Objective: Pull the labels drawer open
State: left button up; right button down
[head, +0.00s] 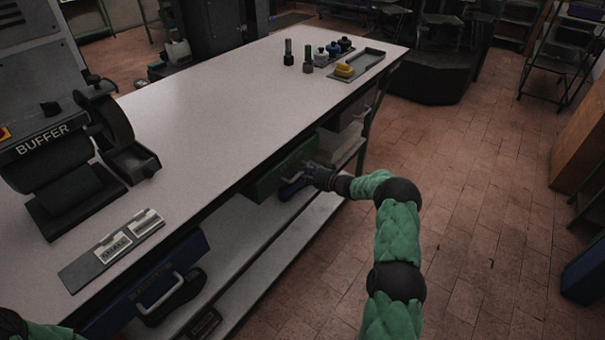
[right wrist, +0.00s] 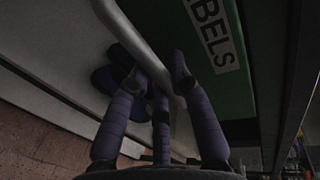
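The labels drawer (head: 270,179) has a green front under the bench top, at mid-bench in the head view. In the right wrist view its front (right wrist: 252,85) fills the upper right, with a white plate (right wrist: 213,32) reading "BELS". My right gripper (head: 303,183) is at this front. In the right wrist view its purple-grey fingers (right wrist: 157,75) lie on both sides of the grey bar handle (right wrist: 136,40), close to it. Whether they press on it I cannot tell. My left gripper is not in view; only a bit of the left arm shows at the bottom left.
The white bench top (head: 215,125) overhangs the drawers. A blue drawer (head: 150,290) with a bar handle is nearer. A lower shelf (head: 285,235) runs below. A buffer machine (head: 60,160) stands at left. The tiled floor (head: 465,200) at right is clear.

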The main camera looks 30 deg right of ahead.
jog(key=f+p+v, duration=0.2)
jog(key=p+v, duration=0.2)
jog(key=v, duration=0.7)
jog(key=s+f+p+v, duration=0.1)
jog(key=f+p+v, duration=0.2)
jog(key=v, duration=0.9)
jog(key=shift+d+p, duration=0.2)
jog(key=shift+p, duration=0.55)
jog(key=c, duration=1.1)
grip_release()
jog(key=shift+w, duration=0.1)
